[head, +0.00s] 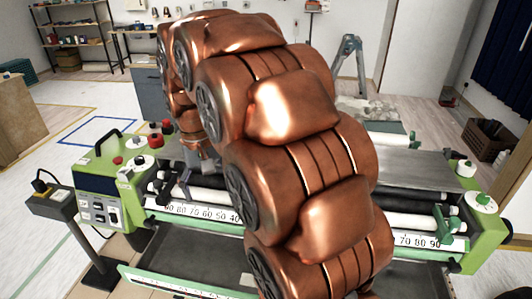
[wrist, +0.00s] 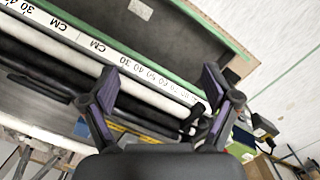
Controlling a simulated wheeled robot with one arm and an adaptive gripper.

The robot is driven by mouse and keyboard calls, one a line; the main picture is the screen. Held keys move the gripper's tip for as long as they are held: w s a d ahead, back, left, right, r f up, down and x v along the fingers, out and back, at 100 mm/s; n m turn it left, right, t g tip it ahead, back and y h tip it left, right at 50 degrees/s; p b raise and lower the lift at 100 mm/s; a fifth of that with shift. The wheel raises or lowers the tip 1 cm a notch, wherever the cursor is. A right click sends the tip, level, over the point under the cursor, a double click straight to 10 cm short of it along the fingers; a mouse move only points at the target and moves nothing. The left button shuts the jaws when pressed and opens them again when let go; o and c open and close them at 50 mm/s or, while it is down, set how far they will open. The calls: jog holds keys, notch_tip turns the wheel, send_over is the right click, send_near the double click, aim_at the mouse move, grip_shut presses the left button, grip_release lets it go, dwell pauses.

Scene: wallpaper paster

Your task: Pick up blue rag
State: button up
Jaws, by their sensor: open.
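I cannot make out a blue rag in either view; my copper-coloured arm covers much of the middle of the head view. My gripper (wrist: 160,98) is open in the wrist view, its two purple-padded fingers spread apart with nothing held between them. Beyond the fingers are the rollers and the white centimetre scale (wrist: 98,47) of the wallpaper paster. The paster (head: 190,230) spans the head view below and behind my arm, with green end housings. In the head view my gripper cannot be made out clearly.
A black stand with a box (head: 48,200) is left of the paster. The paster's green left housing (head: 97,190) carries red and white knobs. A dark crate (head: 485,138) sits on the floor at right. Shelves (head: 80,38) line the back left. Floor at left is mostly open.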

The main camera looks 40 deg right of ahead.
jog(key=w+d+f+m+p, duration=0.1)
jog(key=w+d+m, duration=0.2)
jog(key=w+d, duration=0.75)
jog(key=w+d+f+m+p, duration=0.15)
jog(key=w+d, duration=0.55)
jog(key=d, duration=0.7)
jog(key=d+f, duration=0.1)
jog(key=d, duration=0.2)
jog(key=d+f+m, duration=0.1)
jog(key=d+f, duration=0.1)
jog(key=d, duration=0.1)
jog(key=d+f+m+t, duration=0.1)
jog(key=d, duration=0.2)
jog(key=shift+w+d+f, duration=0.2)
jog(key=shift+d, duration=0.15)
jog(key=shift+d+f+m, duration=0.25)
jog(key=shift+d, duration=0.15)
jog(key=shift+s+f, duration=0.1)
jog(key=shift+f, duration=0.15)
jog(key=shift+f+b, duration=0.8)
jog(key=shift+f, duration=0.25)
jog(key=shift+f, duration=0.15)
